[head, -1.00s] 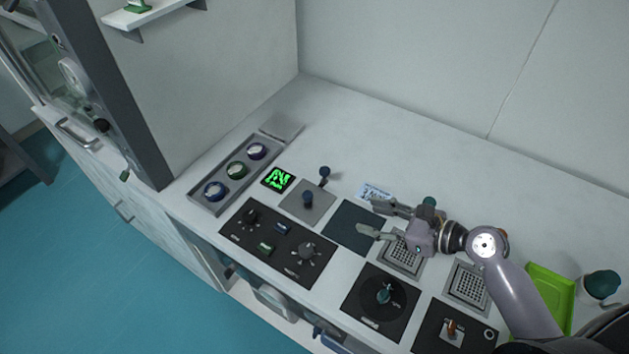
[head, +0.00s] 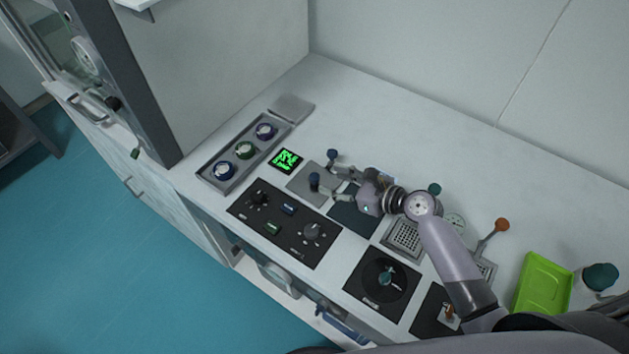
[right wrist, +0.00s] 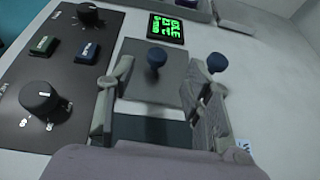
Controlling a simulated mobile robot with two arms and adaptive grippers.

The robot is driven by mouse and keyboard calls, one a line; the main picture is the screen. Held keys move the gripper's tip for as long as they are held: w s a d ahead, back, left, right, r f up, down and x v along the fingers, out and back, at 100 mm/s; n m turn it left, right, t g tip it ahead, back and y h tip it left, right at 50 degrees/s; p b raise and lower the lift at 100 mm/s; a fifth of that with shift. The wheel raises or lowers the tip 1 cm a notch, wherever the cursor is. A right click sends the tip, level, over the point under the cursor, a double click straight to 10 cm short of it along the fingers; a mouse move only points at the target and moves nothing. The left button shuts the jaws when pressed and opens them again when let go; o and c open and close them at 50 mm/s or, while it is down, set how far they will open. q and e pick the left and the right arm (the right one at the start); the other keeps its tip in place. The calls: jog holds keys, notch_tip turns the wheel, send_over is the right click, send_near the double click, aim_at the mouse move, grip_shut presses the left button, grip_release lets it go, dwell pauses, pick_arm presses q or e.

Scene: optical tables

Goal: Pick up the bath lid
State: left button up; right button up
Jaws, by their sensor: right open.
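A flat grey square plate (head: 302,187) with an upright dark-blue knob (head: 314,180) lies on the bench; it looks like the bath lid. In the right wrist view the plate (right wrist: 135,90) and its knob (right wrist: 156,58) are ahead of the fingers. A second blue knob (head: 332,155) stands at the plate's far right side. My right gripper (head: 336,183) is open and empty, its fingers pointing at the plate from the right. In the right wrist view its fingertips (right wrist: 170,76) are apart, with the plate's knob between their lines. I cannot tell whether they touch anything. My left gripper is out of view.
A black control panel (head: 285,222) lies in front of the plate. A small green display (head: 286,160) and a tray with several round-topped items (head: 222,187) are left. A dark square (head: 352,218) lies under my right gripper. A green tray (head: 543,283) stands far right.

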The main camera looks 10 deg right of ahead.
aim_at(315, 176)
jog(key=x, duration=0.4)
jog(key=shift+s+a+r+p, duration=0.1)
jog(key=shift+p, duration=0.2)
jog(key=shift+w+a+f, duration=0.2)
jog(key=shift+w+a, duration=0.1)
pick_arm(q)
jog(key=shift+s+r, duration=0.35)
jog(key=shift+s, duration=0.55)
pick_arm(e)
jog(key=shift+c, duration=0.5)
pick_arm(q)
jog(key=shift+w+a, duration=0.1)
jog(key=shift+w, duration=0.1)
pick_arm(e)
grip_shut()
